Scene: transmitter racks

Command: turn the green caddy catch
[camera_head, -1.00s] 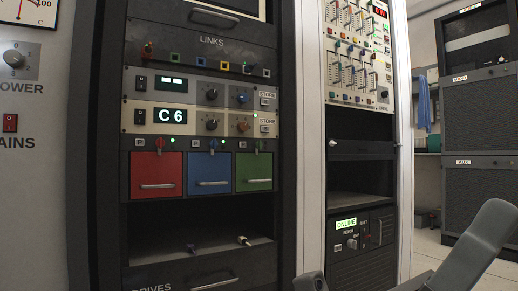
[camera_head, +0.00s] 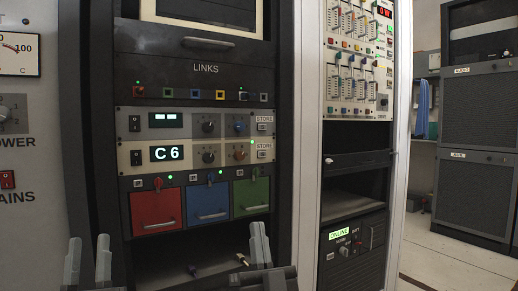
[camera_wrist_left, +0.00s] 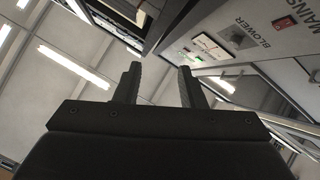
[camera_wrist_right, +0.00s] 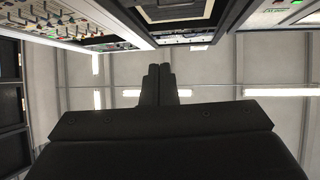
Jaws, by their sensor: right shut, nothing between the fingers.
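The green caddy (camera_head: 251,196) sits in the rack at the right end of a row of three, and its small catch (camera_head: 255,173) is just above its front. The catch's exact angle is too small to tell. My right gripper (camera_head: 262,243) is shut and empty, below the green caddy in the picture and apart from the catch. Its fingers also show together in the right wrist view (camera_wrist_right: 159,72). My left gripper (camera_head: 87,258) is open and empty at the lower left, and the left wrist view shows its fingers apart (camera_wrist_left: 160,82).
The red caddy (camera_head: 155,208) and blue caddy (camera_head: 208,203) stand left of the green one, with their own catches (camera_head: 158,183) and (camera_head: 210,179) above. Knobbed panels (camera_head: 185,154) are above them. An open bay (camera_head: 165,262) with small plugs is below.

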